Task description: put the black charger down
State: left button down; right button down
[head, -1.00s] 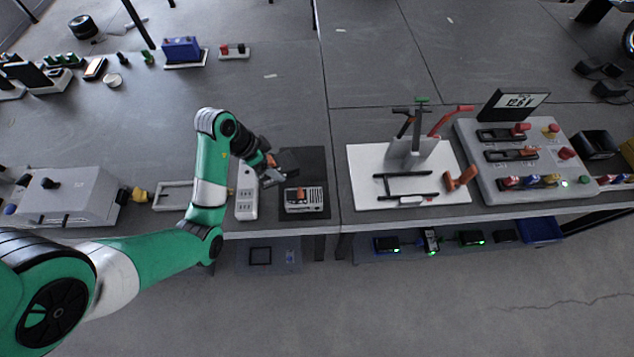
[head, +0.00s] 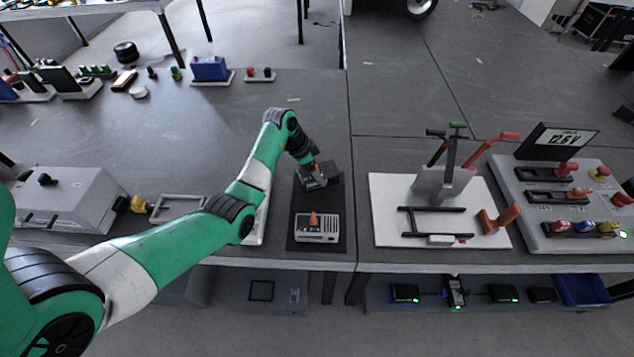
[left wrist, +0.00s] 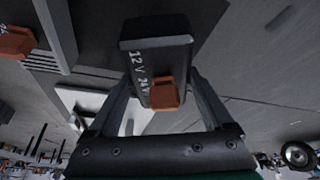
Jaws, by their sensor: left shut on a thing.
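My left gripper (head: 314,178) is shut on the black charger (head: 332,175). In the head view the charger is at the far end of the dark mat (head: 300,240), behind a grey box with an orange handle. In the left wrist view the charger (left wrist: 155,45) sits between the two fingers of my left gripper (left wrist: 160,88); it has white "12 V" lettering and an orange switch. I cannot tell whether its underside touches the mat. My right gripper is not in view.
The grey box (head: 318,229) stands on the near part of the mat. A white board (head: 385,215) with a tool stand is to the right, and a grey panel (head: 530,225) beyond it. A large grey box (head: 75,195) is at the left.

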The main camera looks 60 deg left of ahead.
pick_arm(q)
jog(key=f+b, duration=0.2)
jog(key=f, duration=0.1)
jog(key=shift+w+a+f, duration=0.1)
jog(key=shift+w+f, duration=0.1)
jog(key=shift+f, duration=0.1)
jog(key=shift+r, duration=0.15)
grip_release()
jog(key=shift+f, duration=0.2)
jog(key=shift+r, duration=0.25)
jog(key=p+v, duration=0.5)
jog(key=v, duration=0.6)
jog(key=shift+r+p, duration=0.2)
jog(key=shift+p, duration=0.2)
jog(key=shift+s+r, duration=0.15)
jog(key=shift+r, duration=0.1)
